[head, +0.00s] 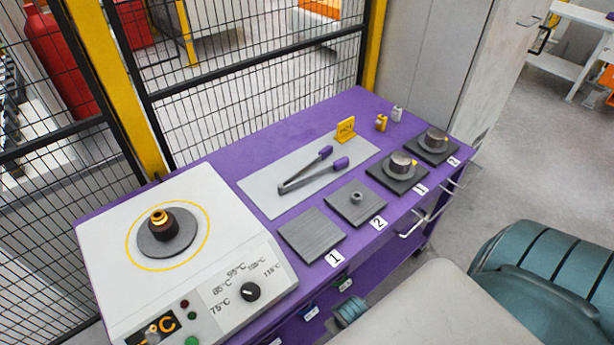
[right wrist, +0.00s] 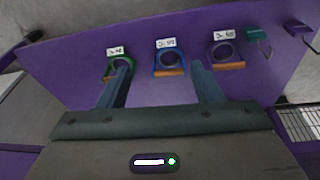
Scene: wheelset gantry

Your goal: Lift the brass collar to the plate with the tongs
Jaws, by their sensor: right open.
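The brass collar (head: 158,216) shows as a gold ring on a dark stepped piece, on the round dark hotplate (head: 167,238) of the white heater at left. The tongs (head: 305,172), grey with purple tips, lie slightly spread on a pale grey mat (head: 262,195). A bare dark square plate (head: 312,235) is marked 1. A second plate (head: 342,212) marked 2 carries a small grey ring-like part (head: 356,197). In the right wrist view my right gripper (right wrist: 160,68) is open and empty, facing the purple panel. My left gripper is not in view.
Two plates with metal cylinders (head: 400,162) (head: 434,139) stand at the right of the purple bench. Green, blue (right wrist: 170,60) and purple rings hang on the panel. Mesh fencing (head: 260,90) closes the back.

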